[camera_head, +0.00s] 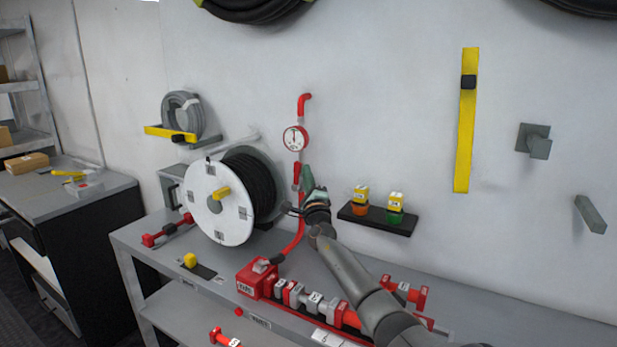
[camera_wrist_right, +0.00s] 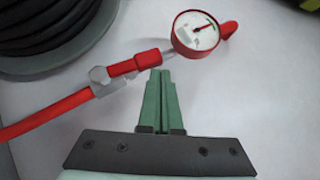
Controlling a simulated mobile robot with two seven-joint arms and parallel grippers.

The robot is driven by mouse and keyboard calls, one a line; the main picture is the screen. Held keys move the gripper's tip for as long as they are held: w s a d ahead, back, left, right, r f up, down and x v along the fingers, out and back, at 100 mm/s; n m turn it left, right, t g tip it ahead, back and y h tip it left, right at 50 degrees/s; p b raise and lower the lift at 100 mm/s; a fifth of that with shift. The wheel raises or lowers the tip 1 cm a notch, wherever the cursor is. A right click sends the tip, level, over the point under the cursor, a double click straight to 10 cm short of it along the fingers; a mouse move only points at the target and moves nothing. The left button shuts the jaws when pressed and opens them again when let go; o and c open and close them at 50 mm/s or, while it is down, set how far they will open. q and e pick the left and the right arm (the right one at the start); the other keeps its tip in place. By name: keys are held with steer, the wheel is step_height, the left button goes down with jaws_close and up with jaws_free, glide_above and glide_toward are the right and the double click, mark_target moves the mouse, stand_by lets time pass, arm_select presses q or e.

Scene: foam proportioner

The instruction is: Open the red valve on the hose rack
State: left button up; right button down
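The red valve handle (camera_head: 297,173) sits on the vertical pipe below the round gauge (camera_head: 295,138), beside the hose reel. In the right wrist view the red handle (camera_wrist_right: 135,64) lies along the pipe, next to a grey metal fitting (camera_wrist_right: 101,80). My right gripper (camera_head: 306,177) is close to the wall, just right of the handle. In the right wrist view its green fingers (camera_wrist_right: 160,74) are together, with nothing visible between them. Their tips are at the gauge-side end of the handle; I cannot tell whether they touch it. My left gripper is out of view.
A white reel (camera_head: 217,203) with black hose stands left of the pipe. A red hose (camera_head: 292,243) runs down to the bench (camera_head: 142,235), where red and grey fittings lie. A small black shelf (camera_head: 375,219) with two bottles is right of my gripper.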

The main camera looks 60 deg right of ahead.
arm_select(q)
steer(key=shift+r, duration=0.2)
arm_select(e)
steer(key=shift+w+r, duration=0.35)
steer(key=shift+w, duration=0.1)
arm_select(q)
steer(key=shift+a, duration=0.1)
arm_select(e)
steer(key=shift+a, duration=0.1)
